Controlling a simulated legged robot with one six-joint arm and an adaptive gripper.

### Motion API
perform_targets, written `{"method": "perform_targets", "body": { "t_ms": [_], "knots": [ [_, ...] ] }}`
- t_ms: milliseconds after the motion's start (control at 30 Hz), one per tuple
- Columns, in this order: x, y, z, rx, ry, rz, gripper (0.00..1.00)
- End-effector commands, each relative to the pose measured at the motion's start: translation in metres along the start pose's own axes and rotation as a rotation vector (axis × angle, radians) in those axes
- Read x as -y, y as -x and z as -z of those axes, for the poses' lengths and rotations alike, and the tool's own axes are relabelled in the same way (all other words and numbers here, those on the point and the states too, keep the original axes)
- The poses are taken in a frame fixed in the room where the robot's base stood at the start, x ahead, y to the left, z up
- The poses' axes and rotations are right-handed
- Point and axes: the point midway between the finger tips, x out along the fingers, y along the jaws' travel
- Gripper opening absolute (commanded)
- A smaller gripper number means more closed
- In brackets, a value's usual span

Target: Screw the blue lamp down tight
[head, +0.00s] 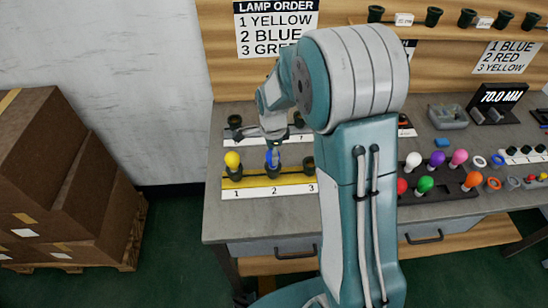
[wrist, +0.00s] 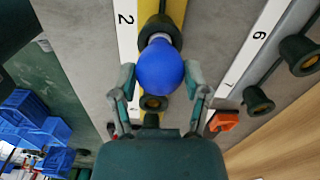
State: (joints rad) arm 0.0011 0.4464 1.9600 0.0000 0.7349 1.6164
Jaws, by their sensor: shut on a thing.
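The blue lamp (wrist: 160,65) is between the two fingers of my gripper (wrist: 162,80) in the wrist view, and the gripper is shut on it. In the head view the blue lamp (head: 272,158) stands at the place marked 2 on the yellow strip, with my gripper (head: 273,146) above it. The lamp's base meets the black socket (wrist: 158,27) beside the number 2. The thread is hidden, so I cannot tell how deep it sits. The yellow lamp (head: 232,160) stands in the socket at 1. The socket at 3 (head: 308,165) looks empty.
A second row of black sockets (head: 235,122) runs behind the yellow strip. A rack of coloured lamps (head: 425,184) lies to the right, past my arm. The lamp order sign (head: 276,28) hangs on the wall. Stacked boxes (head: 60,190) stand at the left.

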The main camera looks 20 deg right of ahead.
Motion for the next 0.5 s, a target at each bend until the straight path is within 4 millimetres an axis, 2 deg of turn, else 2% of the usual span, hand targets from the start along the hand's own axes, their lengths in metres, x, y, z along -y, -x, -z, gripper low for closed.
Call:
{"method": "perform_targets", "body": {
  "t_ms": [100, 300, 333, 400, 500],
  "knots": [
    [-0.0002, -0.0004, 0.0, 0.0, -0.056, -0.001, 0.24],
    [-0.0002, -0.0004, 0.0, 0.0, -0.058, -0.001, 0.24],
    [-0.0002, -0.0004, 0.0, 0.0, -0.058, -0.001, 0.74],
    [-0.0002, -0.0003, 0.0, 0.0, -0.057, -0.001, 1.0],
    [-0.0002, -0.0003, 0.0, 0.0, -0.057, 0.0, 1.0]
  ]
}}
